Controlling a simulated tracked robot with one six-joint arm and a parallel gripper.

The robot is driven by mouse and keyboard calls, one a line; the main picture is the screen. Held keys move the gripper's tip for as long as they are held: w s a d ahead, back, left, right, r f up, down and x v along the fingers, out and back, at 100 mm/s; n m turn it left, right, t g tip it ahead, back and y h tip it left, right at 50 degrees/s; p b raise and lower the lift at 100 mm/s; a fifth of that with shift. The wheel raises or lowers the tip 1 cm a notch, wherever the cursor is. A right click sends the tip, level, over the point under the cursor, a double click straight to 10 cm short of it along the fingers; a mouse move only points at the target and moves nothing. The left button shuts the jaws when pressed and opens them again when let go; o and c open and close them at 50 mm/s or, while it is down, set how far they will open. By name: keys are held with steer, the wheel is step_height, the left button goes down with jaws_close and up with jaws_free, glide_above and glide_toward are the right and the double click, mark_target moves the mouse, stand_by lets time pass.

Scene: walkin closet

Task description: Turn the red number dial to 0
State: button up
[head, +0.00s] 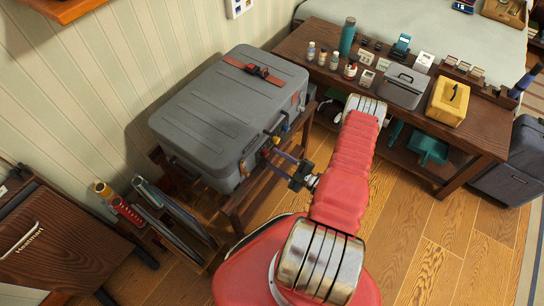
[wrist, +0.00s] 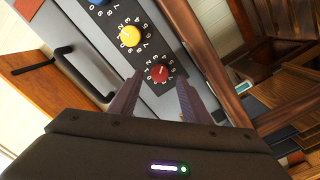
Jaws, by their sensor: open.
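The red number dial (wrist: 159,73) sits on a black plate with white digits on the side of a grey hard case (head: 225,110). A pale mark on the dial seems to point up and right in the wrist view; the digit it points at is too small to tell. My gripper (wrist: 159,79) is open, with its purple fingers on either side of the red dial. I cannot tell whether they touch it. In the head view my gripper (head: 277,154) reaches the case's front side from the right, and hides part of the red dial.
A yellow dial (wrist: 130,36) and a blue dial (wrist: 98,2) sit in line beyond the red one. A black handle (wrist: 75,72) is to their left. The case rests on a wooden bench (head: 236,212). A table (head: 460,132) with bottles and boxes stands at the right.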

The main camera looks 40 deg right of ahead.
mark_target(265, 153)
steer(key=shift+x, duration=1.4)
steer(key=shift+c, duration=0.3)
steer(key=c, duration=0.9)
steer(key=shift+d, duration=0.15)
steer(key=shift+c, duration=0.4)
